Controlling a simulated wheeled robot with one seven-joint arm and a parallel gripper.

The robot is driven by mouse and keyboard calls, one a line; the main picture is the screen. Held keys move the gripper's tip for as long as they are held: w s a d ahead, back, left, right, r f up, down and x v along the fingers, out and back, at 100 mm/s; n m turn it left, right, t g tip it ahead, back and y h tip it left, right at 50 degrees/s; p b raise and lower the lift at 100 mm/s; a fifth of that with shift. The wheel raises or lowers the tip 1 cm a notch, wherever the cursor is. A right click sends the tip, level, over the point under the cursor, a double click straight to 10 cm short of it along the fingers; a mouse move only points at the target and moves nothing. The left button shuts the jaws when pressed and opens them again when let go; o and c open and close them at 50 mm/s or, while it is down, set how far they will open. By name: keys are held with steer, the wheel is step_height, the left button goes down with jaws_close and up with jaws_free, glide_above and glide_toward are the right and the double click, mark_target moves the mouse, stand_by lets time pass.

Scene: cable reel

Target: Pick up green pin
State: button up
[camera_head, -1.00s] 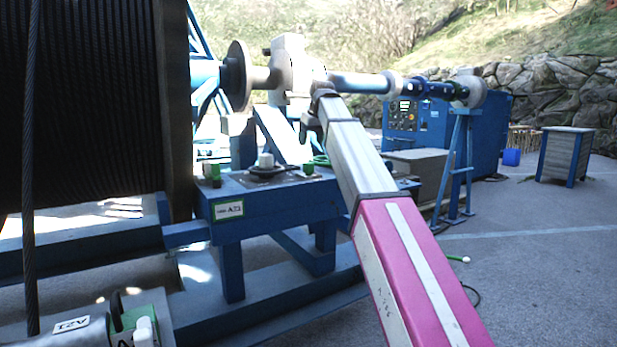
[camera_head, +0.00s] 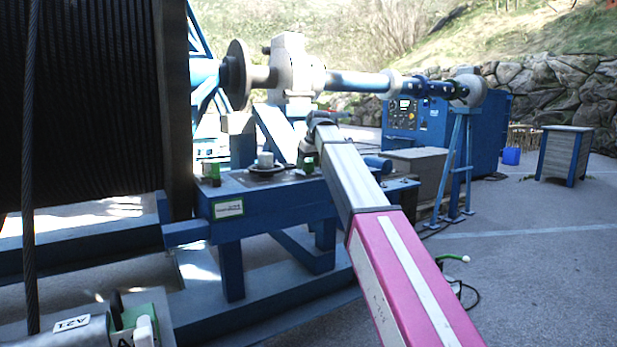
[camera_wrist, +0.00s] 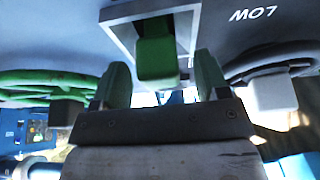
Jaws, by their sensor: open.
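The green pin (camera_wrist: 157,60) is a block standing in a square grey frame in the wrist view. In the head view a small green block (camera_head: 308,165) on the blue bench, right of the black handwheel, appears to be the same pin. My gripper (camera_wrist: 162,82) is open, with one green-tipped finger on each side of the pin in the picture. The pin shows between and slightly beyond the fingertips; contact cannot be told. In the head view my gripper is mostly hidden by my arm.
A black handwheel (camera_head: 268,169) with a white hub sits left of the pin. A green handwheel (camera_wrist: 45,88) lies on the other side. Another green block (camera_head: 211,172) is at the bench's left end. The large cable reel (camera_head: 95,110) fills the left.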

steer(key=shift+c, duration=0.3)
jaws_close()
steer(key=shift+r, duration=0.15)
step_height(320, 180, up, 29)
stand_by(2.0)
